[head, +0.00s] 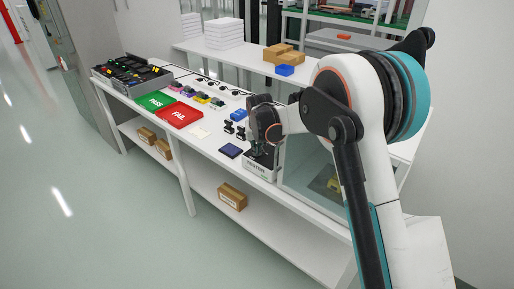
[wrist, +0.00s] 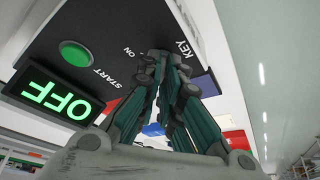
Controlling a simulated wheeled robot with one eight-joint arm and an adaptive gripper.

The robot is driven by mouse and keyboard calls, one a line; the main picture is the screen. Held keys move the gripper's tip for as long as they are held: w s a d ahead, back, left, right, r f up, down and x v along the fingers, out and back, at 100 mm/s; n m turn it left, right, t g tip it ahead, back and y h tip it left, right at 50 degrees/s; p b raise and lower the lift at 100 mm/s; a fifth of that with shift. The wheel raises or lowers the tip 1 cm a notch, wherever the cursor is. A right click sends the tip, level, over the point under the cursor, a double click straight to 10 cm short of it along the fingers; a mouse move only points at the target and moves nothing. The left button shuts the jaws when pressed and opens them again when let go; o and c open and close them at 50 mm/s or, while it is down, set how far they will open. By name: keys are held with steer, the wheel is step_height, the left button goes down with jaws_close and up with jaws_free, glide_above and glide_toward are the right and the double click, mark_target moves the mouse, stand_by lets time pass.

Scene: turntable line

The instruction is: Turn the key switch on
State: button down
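The tester (head: 258,170) is a white box with a dark top, standing on the bench under my gripper. In the wrist view its dark panel (wrist: 120,25) shows the labels KEY, ON and START. A lit display (wrist: 48,93) reads OFF in green. A round green button (wrist: 76,53) sits beside START. My gripper (wrist: 163,62) has its fingertips at the panel between ON and KEY, close to each other. The key switch itself is hidden behind the fingers, so I cannot tell whether they hold it. In the head view my gripper (head: 258,150) is low over the tester.
A red FAIL tray (head: 179,115), a green PASS tray (head: 155,100) and several small parts lie left of the tester. A dark blue square (head: 230,151) lies just beside it. A clear-walled enclosure (head: 305,180) stands close on the right.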

stand_by(0.3)
steer(key=m+h, duration=0.1)
steer(key=m, duration=0.1)
steer(key=m+p, duration=0.1)
steer(key=m, duration=0.1)
steer(key=shift+a+m+h, duration=0.2)
steer(key=shift+m+h, duration=0.1)
steer(key=shift+h, duration=0.1)
steer(key=m+h, duration=0.1)
steer(key=m, duration=0.1)
steer(key=m+g+p, duration=0.1)
steer(key=m, duration=0.2)
steer(key=shift+w+a+m+h, duration=0.1)
steer(key=shift+w+m+h, duration=0.05)
steer(key=shift+m+h, duration=0.2)
steer(key=m+g+h+p, duration=0.1)
steer(key=m, duration=0.2)
steer(key=shift+w+m+g+h+p, duration=0.2)
steer(key=shift+m+g+p, duration=0.45)
steer(key=shift+m, duration=1.4)
steer(key=shift+g, duration=0.25)
steer(key=c, duration=1.8)
jaws_free()
